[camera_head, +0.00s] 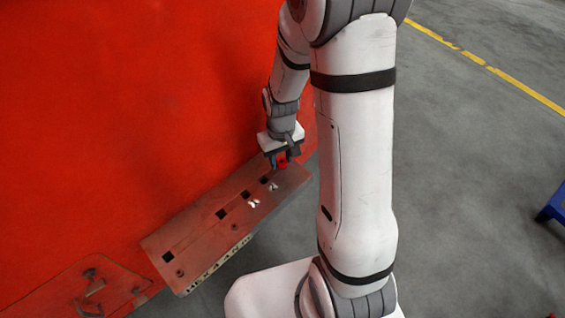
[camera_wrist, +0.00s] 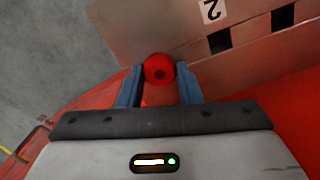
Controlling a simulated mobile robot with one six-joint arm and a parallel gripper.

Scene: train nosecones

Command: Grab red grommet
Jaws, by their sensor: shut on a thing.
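The plate (camera_wrist: 135,25) lies beyond the grommet in the wrist view. I cannot tell whether the grommet touches the plate.
The brown plate (camera_head: 188,237) has a row of square dark holes with white number marks. A large red wall (camera_head: 120,110) stands along its left side. Grey floor is open at the right, with a yellow line (camera_head: 520,88) and a blue object (camera_head: 553,205) at the edge.

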